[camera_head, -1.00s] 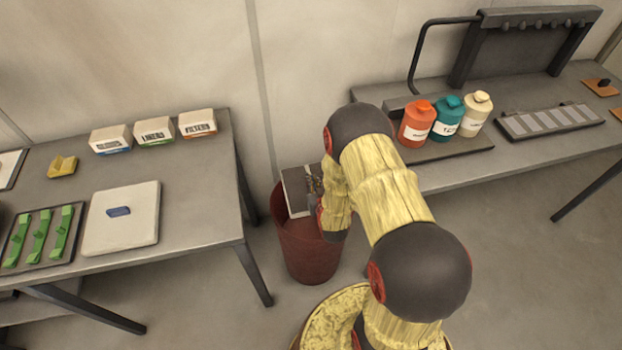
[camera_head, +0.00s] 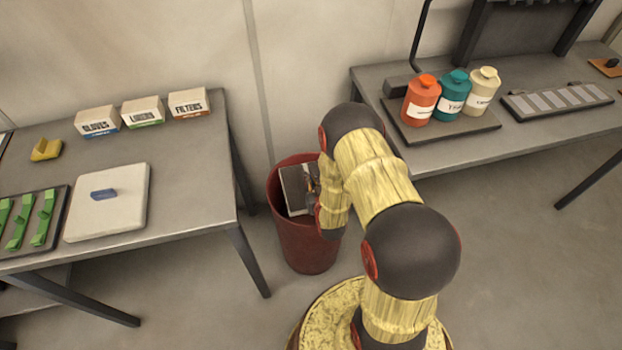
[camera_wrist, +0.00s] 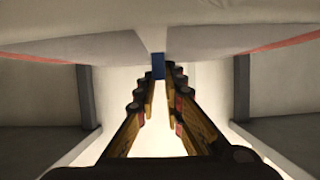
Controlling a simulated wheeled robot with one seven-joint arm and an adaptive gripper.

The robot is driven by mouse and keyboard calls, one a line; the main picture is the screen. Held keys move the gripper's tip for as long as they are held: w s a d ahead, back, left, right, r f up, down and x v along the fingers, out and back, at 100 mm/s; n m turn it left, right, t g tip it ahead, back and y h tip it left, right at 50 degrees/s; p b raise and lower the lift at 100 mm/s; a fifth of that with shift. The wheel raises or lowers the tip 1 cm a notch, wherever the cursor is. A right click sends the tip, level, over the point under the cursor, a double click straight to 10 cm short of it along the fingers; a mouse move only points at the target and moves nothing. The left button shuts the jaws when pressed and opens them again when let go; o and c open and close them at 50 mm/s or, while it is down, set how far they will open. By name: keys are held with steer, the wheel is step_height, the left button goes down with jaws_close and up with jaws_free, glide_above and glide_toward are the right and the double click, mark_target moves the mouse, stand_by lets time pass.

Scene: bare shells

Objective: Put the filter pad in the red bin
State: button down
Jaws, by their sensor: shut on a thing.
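The red bin (camera_head: 308,248) stands on the floor in the gap between two tables. A flat, pale panel (camera_head: 294,190), seemingly the filter pad, is at the bin's mouth in the head view, tilted, with the rim around it. I cannot tell how far below the rim it reaches. My gripper (camera_head: 313,190) is beside the panel, partly hidden by my arm. In the wrist view my gripper's fingers (camera_wrist: 158,84) are closed in around a small blue piece (camera_wrist: 158,66) at a broad white surface, probably the pad.
The left table (camera_head: 190,165) holds a white board (camera_head: 125,215) with a blue piece (camera_head: 104,194), green parts (camera_head: 43,217), a yellow block (camera_head: 46,149) and labelled boxes (camera_head: 143,111). The right table (camera_head: 480,150) holds three bottles (camera_head: 452,95) close to my arm.

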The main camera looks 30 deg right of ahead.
steer(key=c, duration=1.8)
jaws_free()
step_height(320, 180, up, 7)
steer(key=p, duration=0.5)
